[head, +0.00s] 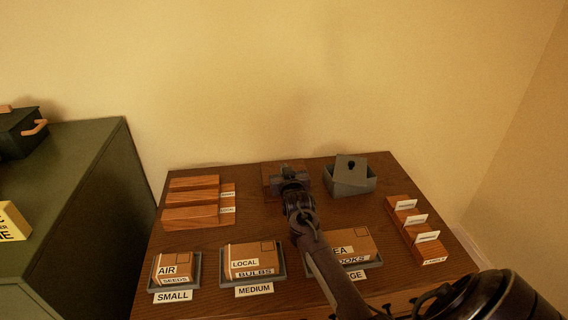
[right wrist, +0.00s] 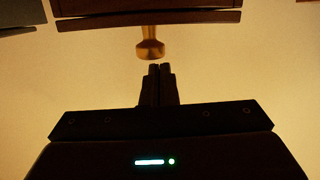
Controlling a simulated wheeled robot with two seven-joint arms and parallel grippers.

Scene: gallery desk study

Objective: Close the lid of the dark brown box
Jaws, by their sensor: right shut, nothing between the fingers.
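The dark brown box (head: 269,169) stands at the back middle of the desk. In the head view my right gripper (head: 289,172) covers most of it, so how far its lid is open cannot be told there. In the right wrist view a dark brown wooden panel (right wrist: 150,17) with a brass knob (right wrist: 150,48) shows at the top. My right gripper (right wrist: 159,70) is shut and empty, its fingertips close to the knob with a small gap in the picture. My left gripper is in neither view.
A grey box (head: 352,184) with a tilted lid stands close on the right. Wooden blocks (head: 195,217) lie left, a card holder (head: 415,232) right, and labelled cartons in trays (head: 252,279) in front. A green cabinet (head: 75,170) stands left; the wall is behind.

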